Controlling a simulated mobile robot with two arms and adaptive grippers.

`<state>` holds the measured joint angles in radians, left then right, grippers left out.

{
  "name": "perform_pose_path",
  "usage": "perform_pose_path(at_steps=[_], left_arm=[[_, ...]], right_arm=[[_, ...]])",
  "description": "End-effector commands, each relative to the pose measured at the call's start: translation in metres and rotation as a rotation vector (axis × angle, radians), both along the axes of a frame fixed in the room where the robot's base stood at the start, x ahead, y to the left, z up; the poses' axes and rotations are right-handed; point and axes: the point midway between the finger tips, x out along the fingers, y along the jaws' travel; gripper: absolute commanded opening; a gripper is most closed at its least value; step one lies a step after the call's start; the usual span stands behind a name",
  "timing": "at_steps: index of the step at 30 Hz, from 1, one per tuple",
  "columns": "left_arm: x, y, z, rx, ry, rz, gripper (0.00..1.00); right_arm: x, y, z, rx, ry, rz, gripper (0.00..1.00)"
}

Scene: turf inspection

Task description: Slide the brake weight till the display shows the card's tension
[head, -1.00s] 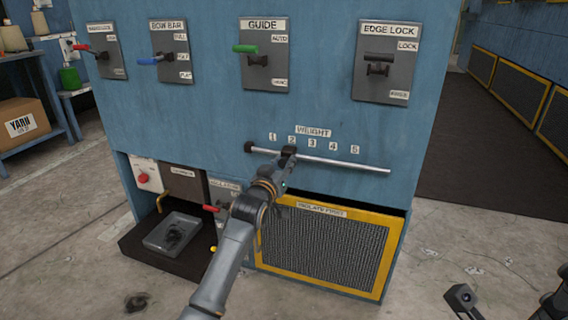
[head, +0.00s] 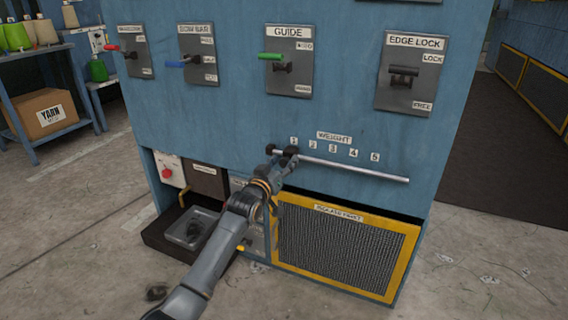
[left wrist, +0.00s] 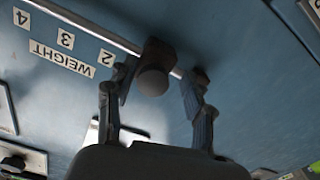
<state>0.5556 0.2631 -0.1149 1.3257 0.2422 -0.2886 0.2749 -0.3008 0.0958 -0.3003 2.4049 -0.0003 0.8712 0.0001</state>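The brake weight is a dark block with a round knob (left wrist: 153,80) on the silver rod (head: 355,172) under the WEIGHT label (head: 334,137). In the head view it sits by mark 1, near the rod's left end, partly covered by my gripper. My left gripper (head: 284,154) is at the weight. In the left wrist view its fingers (left wrist: 158,82) stand apart on both sides of the block; the left-hand one is close to or touching it, and a gap shows on the other side. My right gripper is out of view. I see no tension display or card.
Levers stand above the rod: GUIDE (head: 288,60), EDGE LOCK (head: 405,74) and two more. Below is a yellow-framed mesh panel (head: 345,245). A tray (head: 190,228) lies lower left. A shelf with a yarn box (head: 40,113) stands at far left. Floor is free in front.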

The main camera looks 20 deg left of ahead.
Motion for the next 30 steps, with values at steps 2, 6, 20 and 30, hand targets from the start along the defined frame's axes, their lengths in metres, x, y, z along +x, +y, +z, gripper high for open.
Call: perform_pose_path(at_steps=[2,6,20,30], left_arm=[[0.000,-0.001,0.000,0.000,0.000,-0.001,0.52],[-0.001,-0.002,0.000,-0.001,0.001,-0.002,0.52],[-0.070,0.001,-0.001,0.000,0.001,-0.001,0.52],[-0.117,0.004,-0.001,0.001,0.001,0.000,0.52]], right_arm=[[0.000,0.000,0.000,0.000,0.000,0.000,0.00],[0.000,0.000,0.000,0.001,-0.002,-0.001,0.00],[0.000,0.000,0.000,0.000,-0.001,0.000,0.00],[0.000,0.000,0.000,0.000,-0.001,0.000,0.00]])
